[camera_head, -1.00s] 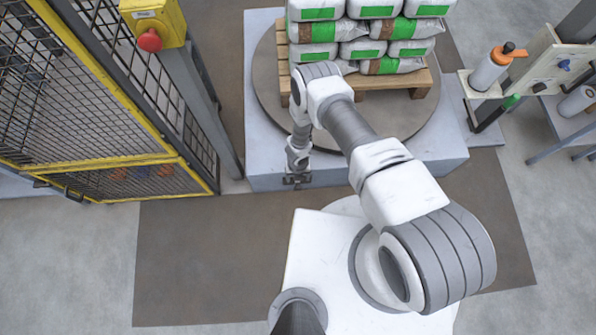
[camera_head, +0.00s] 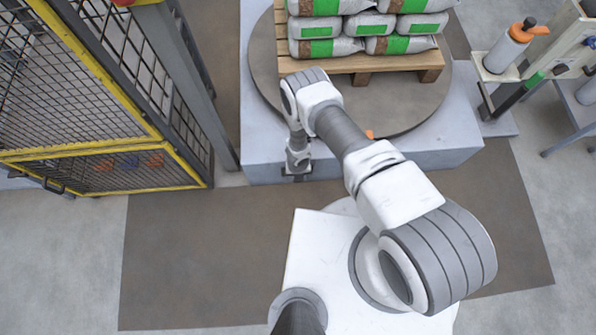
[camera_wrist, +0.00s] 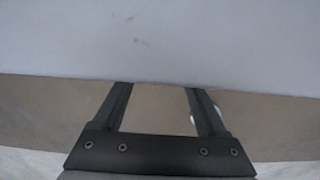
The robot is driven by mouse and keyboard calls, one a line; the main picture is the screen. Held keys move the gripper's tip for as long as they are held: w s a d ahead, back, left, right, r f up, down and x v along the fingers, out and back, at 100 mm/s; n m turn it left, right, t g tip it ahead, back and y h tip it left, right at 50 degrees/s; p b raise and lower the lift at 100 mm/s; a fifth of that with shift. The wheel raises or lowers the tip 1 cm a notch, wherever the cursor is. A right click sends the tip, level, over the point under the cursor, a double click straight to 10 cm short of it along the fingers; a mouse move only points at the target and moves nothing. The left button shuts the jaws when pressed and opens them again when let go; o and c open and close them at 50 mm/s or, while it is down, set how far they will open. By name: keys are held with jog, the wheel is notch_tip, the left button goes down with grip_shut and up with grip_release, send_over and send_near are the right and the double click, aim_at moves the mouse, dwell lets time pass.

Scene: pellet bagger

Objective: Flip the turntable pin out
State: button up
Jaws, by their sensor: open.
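The round brown turntable (camera_head: 262,88) sits on a pale grey base (camera_head: 450,140) in front of me. A small orange part (camera_head: 369,134) shows at the turntable's front edge, partly hidden behind my arm. It may be the pin, but I cannot tell its position. My gripper (camera_head: 297,177) points down at the front face of the base, left of the orange part. In the wrist view my gripper (camera_wrist: 158,92) is open and empty, with the base's plain pale surface (camera_wrist: 160,40) ahead of the fingers. No pin shows there.
A wooden pallet (camera_head: 365,63) of stacked bags (camera_head: 330,47) stands on the turntable. A yellow-framed mesh fence (camera_head: 80,90) and grey post (camera_head: 190,90) are at left. A stand with a grey cylinder (camera_head: 507,50) is at right.

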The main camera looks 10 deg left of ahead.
jog(key=shift+f+b, duration=0.4)
jog(key=shift+f, duration=0.3)
grip_shut()
dwell(1.1)
